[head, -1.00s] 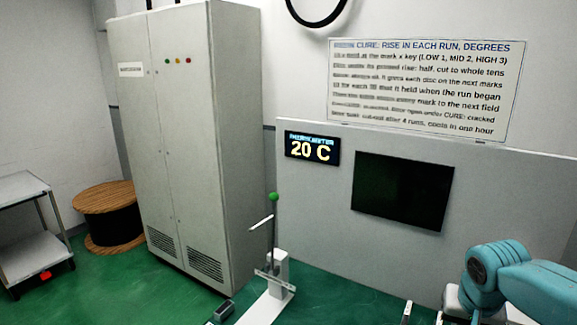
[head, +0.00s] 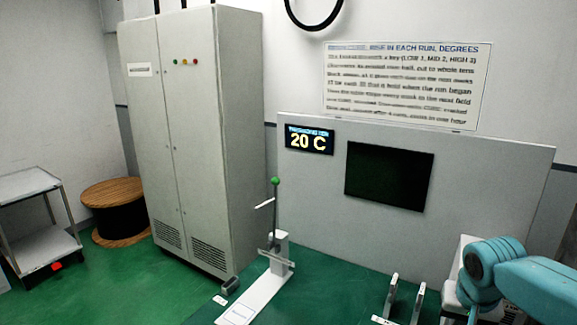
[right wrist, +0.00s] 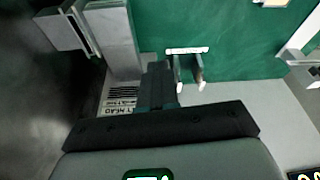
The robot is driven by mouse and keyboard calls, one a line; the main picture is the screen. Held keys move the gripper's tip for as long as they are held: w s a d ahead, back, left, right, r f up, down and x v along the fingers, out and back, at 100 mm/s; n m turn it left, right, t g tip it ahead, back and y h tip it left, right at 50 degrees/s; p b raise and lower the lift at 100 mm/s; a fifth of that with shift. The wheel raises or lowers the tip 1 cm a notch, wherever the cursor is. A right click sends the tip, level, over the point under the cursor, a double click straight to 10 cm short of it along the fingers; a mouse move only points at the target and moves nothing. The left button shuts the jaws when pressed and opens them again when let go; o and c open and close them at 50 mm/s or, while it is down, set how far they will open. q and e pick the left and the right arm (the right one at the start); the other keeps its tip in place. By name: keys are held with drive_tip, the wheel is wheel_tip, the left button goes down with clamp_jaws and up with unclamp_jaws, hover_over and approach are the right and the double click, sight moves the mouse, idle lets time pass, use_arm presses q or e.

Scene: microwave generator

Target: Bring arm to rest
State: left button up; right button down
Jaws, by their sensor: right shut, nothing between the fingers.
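My right arm (head: 500,275) shows in teal at the lower right of the head view, bent over the bench's right end. Its gripper is hidden there. In the right wrist view my right gripper (right wrist: 160,80) is a dark, narrow pair of fingers, shut and empty. It appears near a small white two-pronged bracket (right wrist: 187,52); whether they touch is unclear. That bracket also stands in front of the arm in the head view (head: 390,297). My left gripper is in neither view.
A green-knobbed lever (head: 275,205) stands on a white base on the green bench (head: 330,285). A grey panel (head: 480,185) behind it carries a dark screen (head: 388,176) and a display (head: 309,140) reading 20 C. A tall cabinet (head: 190,130) stands left. Open bench lies between lever and bracket.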

drive_tip(key=s+a+f+n+y+b, duration=0.1)
drive_tip(key=s+a+f, duration=0.1)
drive_tip(key=a+f, duration=0.5)
drive_tip(key=s+a+f+n+g+y+b, duration=0.1)
drive_tip(key=s+a+f+y+b, duration=0.15)
drive_tip(key=f, duration=0.85)
drive_tip(key=s+a+f+n+y, duration=0.1)
drive_tip(key=s+a+f, duration=0.1)
drive_tip(key=a+f, duration=0.5)
use_arm(q)
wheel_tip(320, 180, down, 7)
drive_tip(key=b, duration=0.3)
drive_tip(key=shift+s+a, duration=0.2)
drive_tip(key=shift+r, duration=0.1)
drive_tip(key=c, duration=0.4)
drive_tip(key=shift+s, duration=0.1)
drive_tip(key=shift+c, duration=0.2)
use_arm(e)
drive_tip(key=s+a+f, duration=0.2)
drive_tip(key=s+f, duration=0.6)
drive_tip(key=s+a+f+g, duration=0.1)
drive_tip(key=s+a+f, duration=0.2)
drive_tip(key=s+f, duration=0.5)
drive_tip(key=shift+s+f+y, duration=0.3)
drive_tip(key=shift+s+y, duration=0.05)
drive_tip(key=shift+s, duration=0.4)
